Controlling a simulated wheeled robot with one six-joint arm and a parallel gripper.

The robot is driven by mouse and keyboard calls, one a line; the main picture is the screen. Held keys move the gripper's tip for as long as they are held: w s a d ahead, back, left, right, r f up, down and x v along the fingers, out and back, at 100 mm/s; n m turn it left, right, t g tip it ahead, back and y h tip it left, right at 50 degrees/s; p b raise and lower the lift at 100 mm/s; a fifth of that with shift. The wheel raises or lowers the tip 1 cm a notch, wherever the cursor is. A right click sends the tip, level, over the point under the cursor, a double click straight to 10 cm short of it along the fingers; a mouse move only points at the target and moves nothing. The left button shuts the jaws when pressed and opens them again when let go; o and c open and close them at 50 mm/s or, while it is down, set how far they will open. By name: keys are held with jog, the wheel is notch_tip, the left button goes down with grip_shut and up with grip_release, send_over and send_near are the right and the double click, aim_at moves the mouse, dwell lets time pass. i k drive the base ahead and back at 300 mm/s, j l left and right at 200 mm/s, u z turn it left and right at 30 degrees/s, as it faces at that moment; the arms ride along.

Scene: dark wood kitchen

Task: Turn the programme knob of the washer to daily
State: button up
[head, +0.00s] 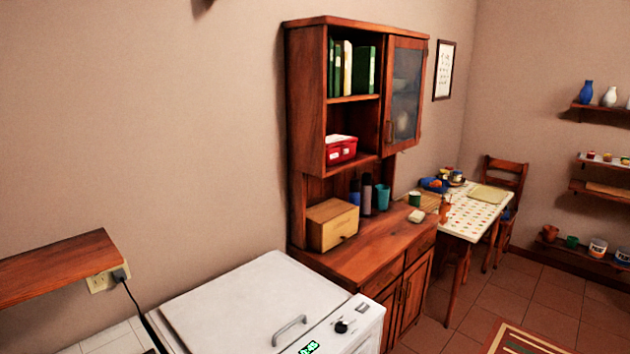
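The washer (235,297) is a white box with a flat white top at the bottom of the head view. A grey curved handle (289,330) sits near its front edge. A dark round knob (341,327) sits on its panel at the right. A small green lit display (309,348) shows to the left of the knob, at the bottom edge of the picture. The marks around the knob are too small to read, so its setting cannot be told. The washer's lower front is out of the picture. My gripper is not in view.
A wooden hutch (303,108) stands right of the washer, with a wooden box (333,226) on its counter. A wooden shelf (55,268) juts out at left, near a socket with a black cord (135,300). A table (467,216) and chair stand farther back. Some tiled floor (455,325) is clear.

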aim_at(341, 328)
jog(key=k+l+z, duration=0.2)
jog(key=i+j+z, duration=0.25)
jog(key=i, duration=0.25)
jog(key=i+j+z, duration=0.3)
jog(key=i, duration=0.15)
